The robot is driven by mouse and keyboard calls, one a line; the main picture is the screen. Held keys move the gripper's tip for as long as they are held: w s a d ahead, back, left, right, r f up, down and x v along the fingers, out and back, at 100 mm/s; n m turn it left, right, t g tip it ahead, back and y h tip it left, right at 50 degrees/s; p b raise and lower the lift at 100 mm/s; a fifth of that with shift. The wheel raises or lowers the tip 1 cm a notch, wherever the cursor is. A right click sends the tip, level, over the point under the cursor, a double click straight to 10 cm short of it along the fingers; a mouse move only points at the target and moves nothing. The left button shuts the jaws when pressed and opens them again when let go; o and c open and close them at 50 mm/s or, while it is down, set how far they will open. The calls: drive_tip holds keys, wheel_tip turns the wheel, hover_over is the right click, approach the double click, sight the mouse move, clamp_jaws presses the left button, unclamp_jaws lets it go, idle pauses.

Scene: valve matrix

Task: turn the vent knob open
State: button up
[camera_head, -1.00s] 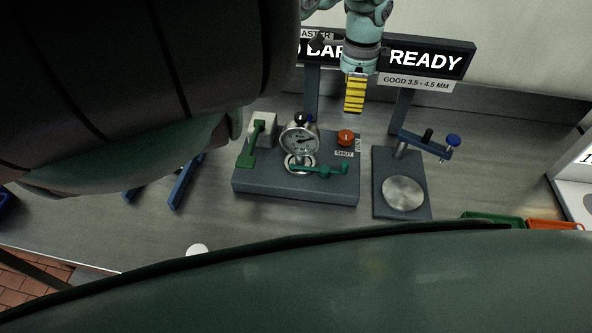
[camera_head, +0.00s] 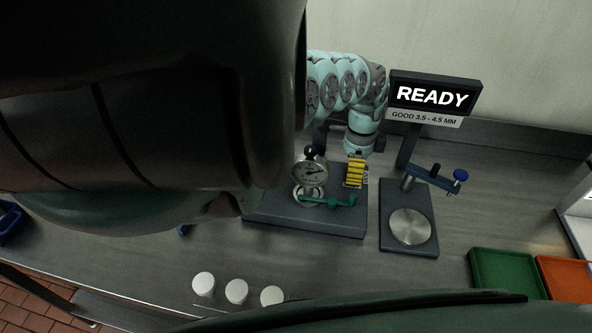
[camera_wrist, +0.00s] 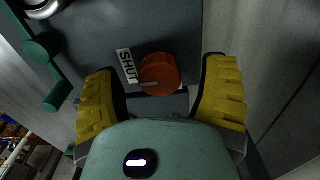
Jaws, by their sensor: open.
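The vent knob (camera_wrist: 160,74) is a round orange-red knob with a pale pointer line, beside a white SHUT label (camera_wrist: 127,66) on the dark base block. The line points toward the label side in the wrist view. My gripper (camera_wrist: 162,95) has yellow ribbed fingers spread wide, one on each side of the knob with gaps to it. In the head view my gripper (camera_head: 356,172) is over the right part of the block (camera_head: 300,222) and hides the knob. A pressure gauge (camera_head: 310,173) and green lever (camera_head: 330,202) stand to its left.
A stand with a round metal plate (camera_head: 409,227) and blue-knobbed arm (camera_head: 460,175) is close on the right. Green (camera_head: 505,270) and orange (camera_head: 566,278) trays lie farther right. White discs (camera_head: 237,291) lie at the front. A READY display (camera_head: 432,96) stands behind.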

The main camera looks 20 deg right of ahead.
idle(0.3)
drive_tip(key=c, duration=1.2)
